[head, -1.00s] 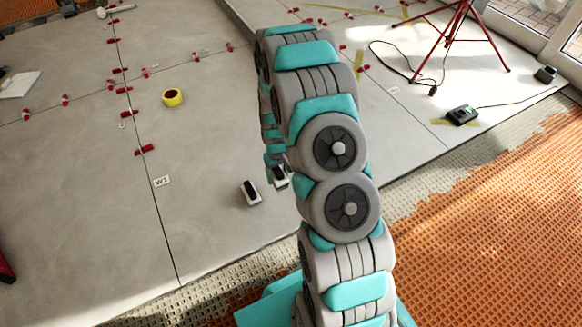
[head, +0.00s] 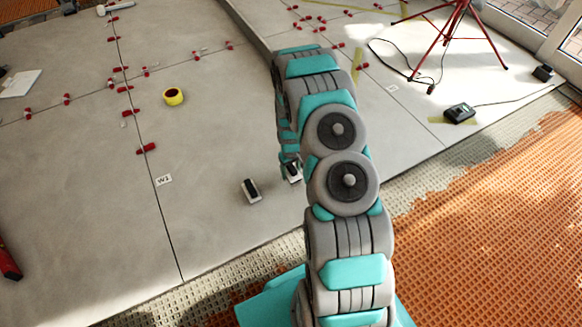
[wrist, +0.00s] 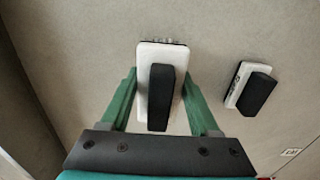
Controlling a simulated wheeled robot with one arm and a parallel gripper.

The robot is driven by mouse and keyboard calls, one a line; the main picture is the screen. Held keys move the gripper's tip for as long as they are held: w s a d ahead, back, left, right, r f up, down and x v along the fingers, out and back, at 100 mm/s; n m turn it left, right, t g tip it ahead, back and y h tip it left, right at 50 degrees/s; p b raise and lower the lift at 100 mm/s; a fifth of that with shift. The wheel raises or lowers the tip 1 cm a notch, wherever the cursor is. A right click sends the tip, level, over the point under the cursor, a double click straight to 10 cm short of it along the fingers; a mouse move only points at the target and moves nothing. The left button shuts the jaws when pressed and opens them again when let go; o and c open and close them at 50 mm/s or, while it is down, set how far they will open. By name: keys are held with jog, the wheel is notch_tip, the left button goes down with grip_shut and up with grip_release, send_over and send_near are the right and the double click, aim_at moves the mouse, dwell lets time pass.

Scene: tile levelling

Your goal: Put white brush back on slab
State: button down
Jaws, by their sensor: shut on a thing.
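A white brush with a black grip (wrist: 146,62) is between the two green fingers of my gripper (wrist: 158,74) in the wrist view. My gripper is shut on it. In the head view the held brush (head: 294,174) shows just left of my arm, with my gripper partly hidden behind the arm. It looks larger than its neighbour in the wrist view, but I cannot tell whether it is clear of the slab. A second, similar white and black piece (head: 251,190) lies on the grey slab (head: 215,150) to its left; it also shows in the wrist view (wrist: 250,88).
A yellow tape roll (head: 173,97) and red levelling clips (head: 147,149) are on the slabs to the left. A red tripod (head: 461,35) and a black device (head: 459,113) with a cable stand at the right. Orange matting (head: 500,215) covers the lower right.

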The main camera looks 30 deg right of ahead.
jog(key=w, duration=0.1)
jog(key=w+d, duration=0.1)
jog(key=w, duration=0.1)
jog(key=w+d, duration=0.1)
jog(key=shift+w+f, duration=0.2)
jog(key=shift+d+f, duration=0.1)
jog(key=shift+f, duration=1.7)
jog(key=shift+f, duration=0.1)
jog(key=shift+c, duration=0.6)
grip_release()
